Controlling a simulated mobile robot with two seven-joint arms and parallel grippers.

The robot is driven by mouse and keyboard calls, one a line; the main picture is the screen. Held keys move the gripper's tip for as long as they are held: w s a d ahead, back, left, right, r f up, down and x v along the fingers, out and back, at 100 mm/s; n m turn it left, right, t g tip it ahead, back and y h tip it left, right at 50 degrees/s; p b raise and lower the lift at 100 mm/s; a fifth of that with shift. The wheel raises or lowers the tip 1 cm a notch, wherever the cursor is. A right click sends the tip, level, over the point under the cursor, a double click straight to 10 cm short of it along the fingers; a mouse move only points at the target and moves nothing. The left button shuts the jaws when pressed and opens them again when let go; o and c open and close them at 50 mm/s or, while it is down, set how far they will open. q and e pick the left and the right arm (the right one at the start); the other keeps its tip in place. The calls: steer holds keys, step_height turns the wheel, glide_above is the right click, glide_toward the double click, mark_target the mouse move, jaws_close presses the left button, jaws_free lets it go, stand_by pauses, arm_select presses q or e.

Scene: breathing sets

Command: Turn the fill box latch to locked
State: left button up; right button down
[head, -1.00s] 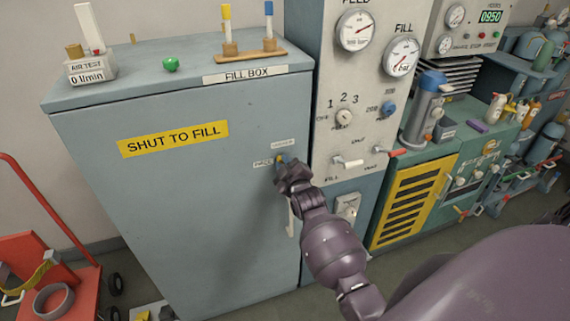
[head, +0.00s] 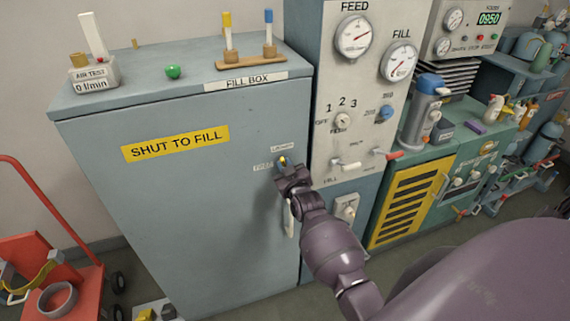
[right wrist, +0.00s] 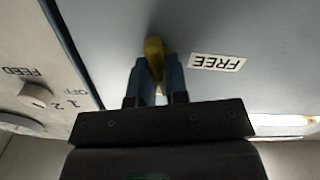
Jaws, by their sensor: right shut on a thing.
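The fill box (head: 190,215) is a large grey-blue cabinet with a "SHUT TO FILL" label on its front. Its small yellow latch (head: 283,161) sits near the right edge of the front, beside two small labels. My right gripper (head: 288,176) is at the latch. In the right wrist view the two blue fingers of my right gripper (right wrist: 155,82) are shut on the yellow latch (right wrist: 154,50), next to a "FREE" label (right wrist: 217,62). The fingers hide part of the latch. My left gripper is not in view.
A pale vertical handle (head: 290,217) is just below my right gripper. The gauge panel (head: 350,110) with knobs and levers stands right of the box. A test tube rack (head: 252,61) and a green ball (head: 173,72) are on top. A red cart (head: 50,275) stands at left.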

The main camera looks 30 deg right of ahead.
steer(key=shift+m+p, duration=0.35)
steer(key=shift+m, duration=0.95)
steer(key=c, duration=1.1)
jaws_free()
steer(key=v, duration=1.1)
steer(key=shift+w, duration=0.1)
